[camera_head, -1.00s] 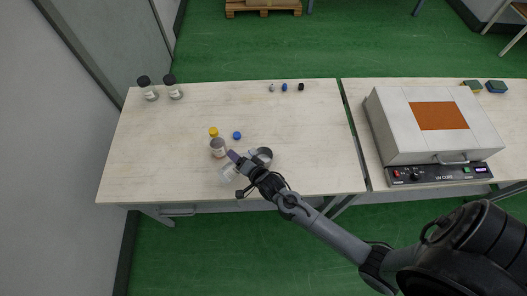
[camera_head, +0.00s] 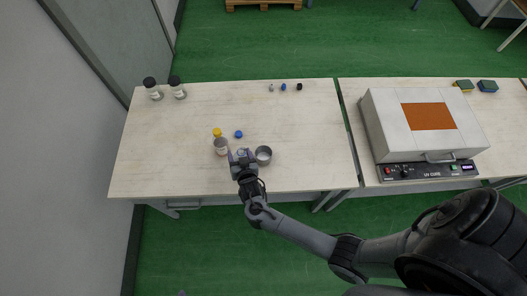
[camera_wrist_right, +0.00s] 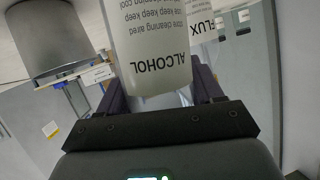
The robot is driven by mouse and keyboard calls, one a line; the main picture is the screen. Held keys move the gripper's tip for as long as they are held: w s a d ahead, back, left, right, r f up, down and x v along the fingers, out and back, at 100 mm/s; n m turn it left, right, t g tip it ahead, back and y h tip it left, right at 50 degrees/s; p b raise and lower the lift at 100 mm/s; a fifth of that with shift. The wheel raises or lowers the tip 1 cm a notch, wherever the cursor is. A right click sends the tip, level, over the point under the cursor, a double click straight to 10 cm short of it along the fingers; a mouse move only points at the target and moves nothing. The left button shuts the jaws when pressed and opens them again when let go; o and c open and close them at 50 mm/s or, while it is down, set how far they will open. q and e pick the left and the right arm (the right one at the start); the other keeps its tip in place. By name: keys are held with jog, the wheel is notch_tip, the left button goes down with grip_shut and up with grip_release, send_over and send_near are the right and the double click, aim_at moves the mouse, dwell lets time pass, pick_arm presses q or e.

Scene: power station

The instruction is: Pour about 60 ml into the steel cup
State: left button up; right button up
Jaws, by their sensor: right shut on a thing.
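My right gripper (camera_head: 242,157) is shut on the translucent white bottle (camera_wrist_right: 150,55) labelled ALCOHOL, whose print reads upside down in the wrist view. In the head view the gripper and wrist hide most of this bottle. The steel cup (camera_head: 263,155) stands on the table just right of the gripper, its open top visible; it is also in the wrist view (camera_wrist_right: 45,42) at upper left. The cup's contents cannot be made out. A bottle labelled FLUX (camera_wrist_right: 206,30) is behind the fingers and stands left of the gripper in the head view (camera_head: 221,147). My left gripper is not seen.
A yellow cap (camera_head: 217,132) and a blue cap (camera_head: 239,134) are close behind the gripper. Two dark-lidded jars (camera_head: 178,90) and several small items (camera_head: 283,87) are at the back. A UV CURE box (camera_head: 400,150) is on the right table. The left front is clear.

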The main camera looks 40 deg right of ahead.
jog(key=shift+a+f+n+h, duration=0.1)
jog(key=shift+a+n+h, duration=0.1)
jog(key=shift+n+h, duration=0.25)
jog(key=shift+w, duration=0.1)
dwell(2.1)
